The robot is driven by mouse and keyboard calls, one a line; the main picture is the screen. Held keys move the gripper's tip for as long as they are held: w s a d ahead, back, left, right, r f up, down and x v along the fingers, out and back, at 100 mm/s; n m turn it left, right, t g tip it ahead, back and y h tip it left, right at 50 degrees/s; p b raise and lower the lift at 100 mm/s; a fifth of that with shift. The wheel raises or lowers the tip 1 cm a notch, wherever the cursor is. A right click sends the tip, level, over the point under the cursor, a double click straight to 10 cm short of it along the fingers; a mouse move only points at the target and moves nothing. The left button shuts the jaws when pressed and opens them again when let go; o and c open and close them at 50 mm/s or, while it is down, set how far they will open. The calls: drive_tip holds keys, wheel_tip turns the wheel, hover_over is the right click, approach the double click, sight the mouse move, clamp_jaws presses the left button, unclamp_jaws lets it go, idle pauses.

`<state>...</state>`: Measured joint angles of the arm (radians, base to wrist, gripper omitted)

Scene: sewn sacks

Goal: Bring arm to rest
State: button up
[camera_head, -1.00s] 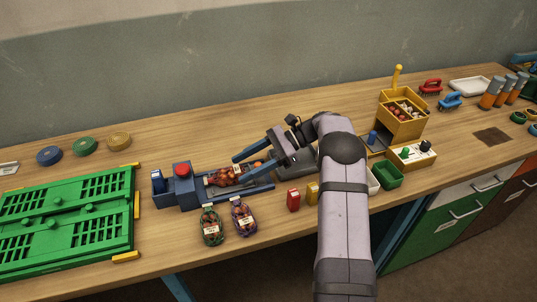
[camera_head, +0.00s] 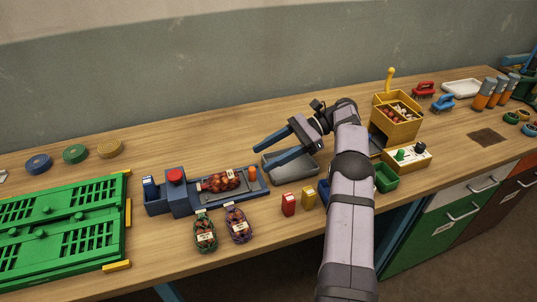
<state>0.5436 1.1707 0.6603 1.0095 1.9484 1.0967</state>
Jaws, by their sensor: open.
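My gripper (camera_head: 262,154) is open and empty, with two blue fingers pointing left. It hangs above a grey tray (camera_head: 305,170) at the middle of the workbench. To its lower left, a red net sack (camera_head: 220,182) lies on the blue sewing device (camera_head: 178,199), which has a red knob on top. The sack is apart from the fingers. My arm reaches in from the bottom of the view and covers part of the bench behind it.
Two filled sacks, one green (camera_head: 205,234) and one purple (camera_head: 236,224), lie in front of the device. Red (camera_head: 288,204) and yellow (camera_head: 308,197) blocks stand near the front edge. A yellow bin (camera_head: 397,118) stands right of my arm.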

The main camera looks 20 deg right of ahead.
drive_tip(key=shift+a, duration=0.1)
idle(0.3)
